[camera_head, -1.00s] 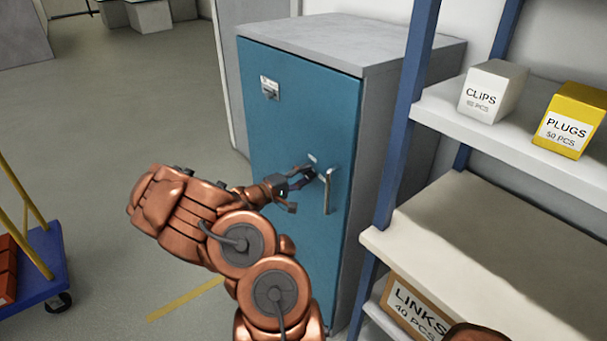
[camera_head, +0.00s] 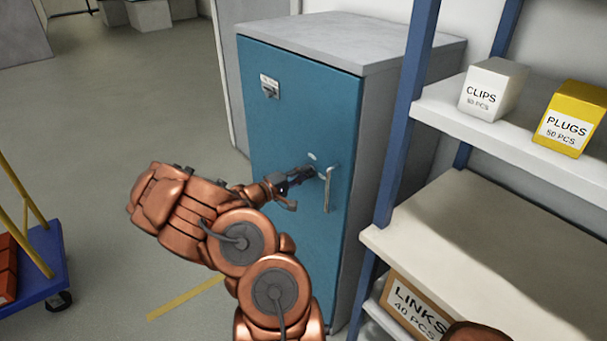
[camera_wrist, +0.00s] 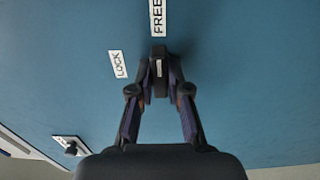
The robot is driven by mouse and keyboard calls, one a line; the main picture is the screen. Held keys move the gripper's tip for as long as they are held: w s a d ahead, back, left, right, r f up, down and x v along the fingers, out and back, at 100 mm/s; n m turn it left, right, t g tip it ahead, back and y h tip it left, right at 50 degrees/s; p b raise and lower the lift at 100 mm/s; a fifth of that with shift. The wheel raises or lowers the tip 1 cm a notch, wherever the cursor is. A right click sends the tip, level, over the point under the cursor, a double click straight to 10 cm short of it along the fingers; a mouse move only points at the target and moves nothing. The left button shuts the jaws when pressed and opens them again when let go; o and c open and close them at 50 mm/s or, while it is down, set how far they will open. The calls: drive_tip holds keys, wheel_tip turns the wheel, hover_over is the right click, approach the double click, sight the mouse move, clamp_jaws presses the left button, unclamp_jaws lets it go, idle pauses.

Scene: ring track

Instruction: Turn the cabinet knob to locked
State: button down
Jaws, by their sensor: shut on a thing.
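The blue cabinet door (camera_head: 300,120) is closed and carries a small dark knob (camera_wrist: 159,68) with a white mark. In the wrist view, a FREE label (camera_wrist: 157,16) lies above the knob and a LOCK label (camera_wrist: 118,64) lies to its left. The knob's white mark is upright in that view, roughly in line with FREE. My gripper (camera_wrist: 160,82) is shut on the knob, one finger on each side. In the head view, my gripper (camera_head: 306,174) reaches the door just left of the handle and hides the knob.
A silver door handle (camera_head: 328,190) stands close to the right of my gripper. A small plate (camera_head: 269,87) sits higher on the door. A shelf rack (camera_head: 470,190) with boxes stands at the right, a blue cart (camera_head: 38,268) at the left. Floor between is clear.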

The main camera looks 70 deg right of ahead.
drive_tip(key=shift+f+n+b, duration=0.1)
drive_tip(key=shift+n+b, duration=0.2)
drive_tip(key=n+b, duration=0.1)
drive_tip(key=n, duration=1.6)
drive_tip(key=shift+n, duration=0.3)
idle(0.4)
drive_tip(key=c, duration=1.1)
unclamp_jaws()
drive_tip(key=shift+v, duration=6)
